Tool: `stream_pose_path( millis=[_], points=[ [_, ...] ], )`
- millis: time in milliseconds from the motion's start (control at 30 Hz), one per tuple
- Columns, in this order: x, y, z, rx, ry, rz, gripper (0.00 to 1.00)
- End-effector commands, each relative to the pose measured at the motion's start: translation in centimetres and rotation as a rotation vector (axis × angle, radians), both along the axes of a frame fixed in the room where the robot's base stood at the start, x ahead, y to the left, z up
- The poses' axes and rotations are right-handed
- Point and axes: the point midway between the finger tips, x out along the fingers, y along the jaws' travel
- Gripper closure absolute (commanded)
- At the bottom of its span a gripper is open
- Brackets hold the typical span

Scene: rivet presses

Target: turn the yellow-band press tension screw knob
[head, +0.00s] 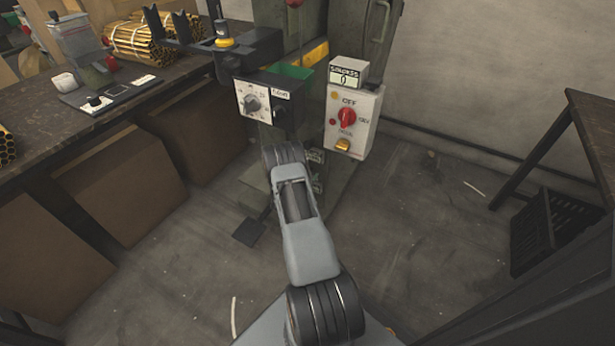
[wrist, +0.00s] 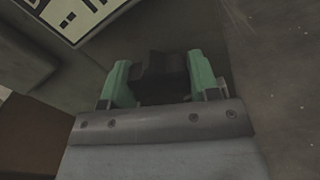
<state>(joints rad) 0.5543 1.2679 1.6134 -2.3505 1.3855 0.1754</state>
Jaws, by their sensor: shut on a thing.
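The press with the yellow band (head: 314,53) stands at the back centre in the head view. A dark box with a white dial plate (head: 252,101) is on its front. In the wrist view, my gripper (wrist: 159,70) has its two green fingers on either side of a dark, blocky knob (wrist: 160,82) and is shut on it. Part of a white plate with black marks (wrist: 75,18) shows at the upper left there. In the head view my own arm covers the gripper, and the held knob cannot be made out.
A white control box with a red switch (head: 347,117) is on the press's right, under a small counter (head: 347,73). A workbench (head: 100,107) with yellow rod bundles (head: 145,40) stands left. A black crate (head: 533,232) sits at the right. The floor between is mostly clear.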

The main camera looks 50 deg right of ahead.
Motion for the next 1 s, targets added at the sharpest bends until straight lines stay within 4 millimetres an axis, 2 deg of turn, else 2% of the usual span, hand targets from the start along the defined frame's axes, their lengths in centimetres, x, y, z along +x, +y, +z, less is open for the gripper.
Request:
stream_pose_path(
  millis=[500, 1000],
  points=[
    [-0.14, -0.07, -0.24, 0.094, -0.384, 0.001, 0.68],
    [-0.20, -0.07, -0.14, 0.126, -0.508, 0.000, 0.68]
  ],
)
